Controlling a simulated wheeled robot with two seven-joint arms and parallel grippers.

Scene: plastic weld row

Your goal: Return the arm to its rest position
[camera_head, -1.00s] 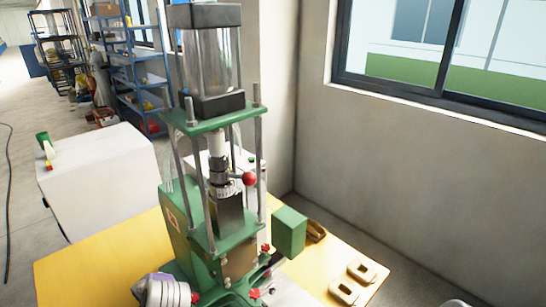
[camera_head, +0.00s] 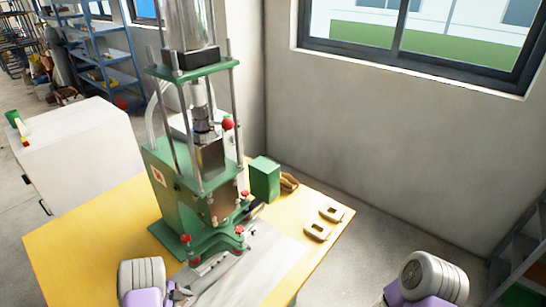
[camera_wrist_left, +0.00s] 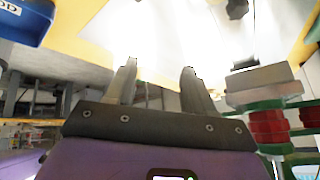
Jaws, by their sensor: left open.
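My left wrist and the purple base of my left gripper show at the bottom left of the head view, in front of the green press (camera_head: 190,205). The left gripper (camera_head: 182,293) is small and partly cut off there, near the press's front base. In the left wrist view the left gripper (camera_wrist_left: 159,72) has its two fingers apart with nothing between them. My right forearm shows at the bottom right of the head view, over the floor beyond the table's edge; its gripper is out of the frame.
The press stands on a yellow table (camera_head: 100,235). A green box (camera_head: 265,179) is beside it. Two small tan pieces (camera_head: 317,232) lie near the table's right edge. A white cabinet (camera_head: 80,150) stands at left, with blue shelves (camera_head: 105,70) behind. A wall with a window is behind.

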